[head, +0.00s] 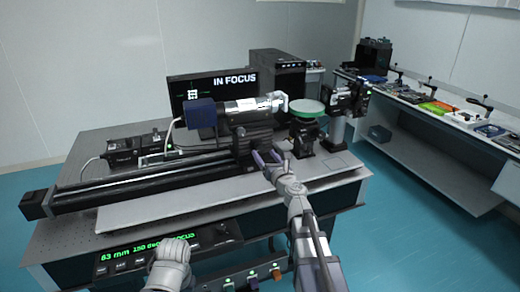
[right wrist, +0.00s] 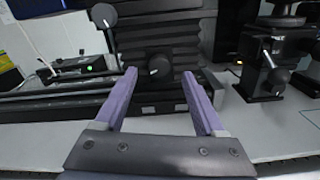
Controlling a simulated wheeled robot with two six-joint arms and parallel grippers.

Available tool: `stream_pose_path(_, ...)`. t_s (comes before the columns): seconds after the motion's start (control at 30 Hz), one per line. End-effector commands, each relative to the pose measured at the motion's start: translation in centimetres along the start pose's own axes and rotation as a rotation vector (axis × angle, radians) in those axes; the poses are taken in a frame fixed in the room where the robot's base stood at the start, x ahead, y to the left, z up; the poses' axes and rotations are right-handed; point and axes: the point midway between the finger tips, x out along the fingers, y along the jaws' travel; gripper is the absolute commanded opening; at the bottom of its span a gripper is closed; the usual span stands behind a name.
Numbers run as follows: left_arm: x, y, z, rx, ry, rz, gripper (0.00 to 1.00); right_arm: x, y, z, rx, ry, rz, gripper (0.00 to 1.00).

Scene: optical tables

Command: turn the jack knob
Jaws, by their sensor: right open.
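The jack (head: 252,138) is a black ribbed block on the long rail, under a camera with a silver lens tube. In the right wrist view its round black knob (right wrist: 159,65), with a white mark, sits on the jack's front face (right wrist: 150,38). My right gripper (head: 266,157) is open in front of the jack. In the right wrist view its two purple fingers (right wrist: 160,82) stand either side of the knob, with visible gaps and nothing between them. A grey part of my left arm shows at the lower left; its gripper is not in view.
A second round knob on a stem (right wrist: 103,15) is at the upper left of the jack. A green-topped round stage (head: 307,107) stands right of it. A monitor (head: 225,85) behind reads "IN FOCUS". The black rail (head: 130,188) runs left; bare table lies in front.

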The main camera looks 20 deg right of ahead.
Motion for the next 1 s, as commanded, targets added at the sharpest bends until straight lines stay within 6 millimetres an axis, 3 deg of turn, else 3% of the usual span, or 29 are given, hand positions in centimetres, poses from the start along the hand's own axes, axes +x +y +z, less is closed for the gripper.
stream_pose_path(0.1, 0.0, 0.0, 0.0, 0.000, 0.000, 0.000, 0.50, 2.3, -0.1, 0.0, 0.000, 0.000, 0.001, 0.72)
stream_pose_path(0.3, 0.0, 0.0, 0.0, 0.000, 0.000, 0.000, 0.50, 5.0, -0.1, 0.0, -0.001, 0.000, 0.000, 0.72)
stream_pose_path(0.63, 0.0, 0.0, 0.0, 0.000, 0.000, 0.000, 0.50, 5.3, 0.0, 0.0, -0.001, -0.001, -0.001, 0.71)
stream_pose_path(1.0, 0.0, 0.0, 0.0, 0.000, 0.000, 0.000, 0.50, 5.3, 0.0, 0.0, -0.001, 0.000, -0.001, 0.29)
